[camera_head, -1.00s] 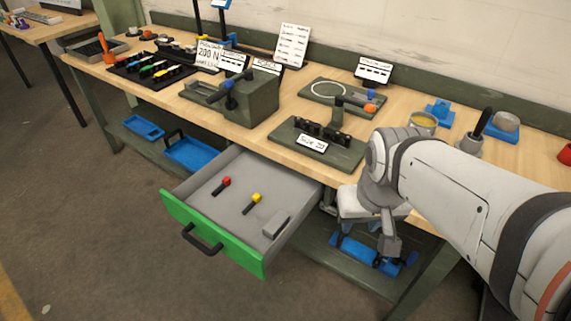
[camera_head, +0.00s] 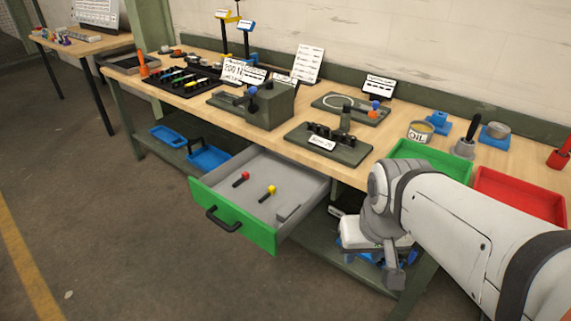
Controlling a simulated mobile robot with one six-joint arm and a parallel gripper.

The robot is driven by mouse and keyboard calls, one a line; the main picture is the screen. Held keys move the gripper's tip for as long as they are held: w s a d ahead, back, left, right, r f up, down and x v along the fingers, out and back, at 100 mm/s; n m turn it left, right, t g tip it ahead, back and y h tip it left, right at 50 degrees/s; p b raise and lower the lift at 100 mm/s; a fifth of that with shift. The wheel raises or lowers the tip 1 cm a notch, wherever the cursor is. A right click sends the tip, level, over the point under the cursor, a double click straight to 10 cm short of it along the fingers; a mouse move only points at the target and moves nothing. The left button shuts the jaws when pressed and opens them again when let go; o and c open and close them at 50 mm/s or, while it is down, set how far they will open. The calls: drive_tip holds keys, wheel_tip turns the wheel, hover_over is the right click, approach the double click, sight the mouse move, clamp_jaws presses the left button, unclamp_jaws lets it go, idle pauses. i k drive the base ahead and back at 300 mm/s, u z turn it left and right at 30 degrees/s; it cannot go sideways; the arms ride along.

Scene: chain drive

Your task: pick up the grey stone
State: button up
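A small grey block (camera_head: 288,212), which looks like the grey stone, lies flat in the open drawer (camera_head: 312,183), near its right front corner. My gripper (camera_head: 393,277) hangs pointing down to the right of the drawer, in front of the bench's lower shelf. It is clear of the block and touches nothing that I can see. Its fingers are too small and turned to show whether they are open or shut.
A red-headed piece (camera_head: 241,179) and a yellow-headed piece (camera_head: 268,193) lie in the drawer left of the block. The drawer's green front (camera_head: 233,214) has a black handle. A green tray (camera_head: 441,157) and a red tray (camera_head: 520,190) show behind my arm. Floor in front is clear.

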sight(283, 214)
drive_tip(key=u, duration=0.05)
drive_tip(key=i, duration=0.9)
drive_tip(key=z, duration=0.05)
